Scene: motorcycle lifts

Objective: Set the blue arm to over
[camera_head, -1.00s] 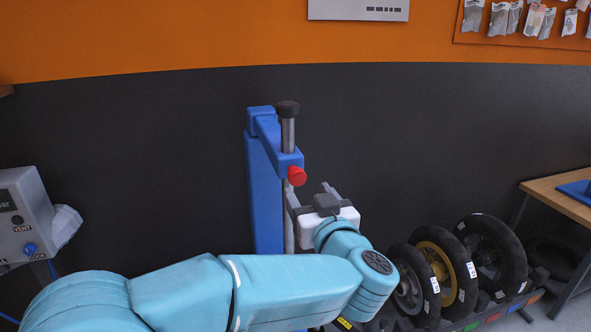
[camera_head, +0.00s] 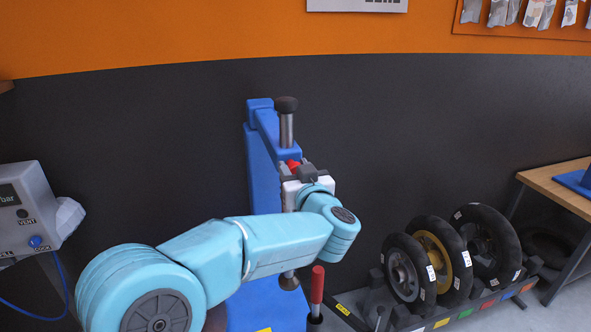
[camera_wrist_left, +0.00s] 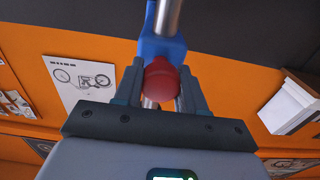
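The blue arm (camera_head: 277,135) sits at the top of a blue post (camera_head: 263,180) and carries a vertical metal rod with a black cap. A red knob (camera_head: 293,164) is on the arm's near end; it also shows in the left wrist view (camera_wrist_left: 161,82). My left gripper (camera_head: 298,169) is at the knob, with one finger on each side of it. In the left wrist view no clear gap shows between knob and fingers, so I cannot tell whether they grip it. My right gripper is not in view.
A red-handled lever (camera_head: 317,285) stands low, right of the post. A grey control box (camera_head: 30,213) is at the left. Several wheels (camera_head: 440,262) stand in a rack at the right, beside a wooden table (camera_head: 560,185). The dark wall behind is clear.

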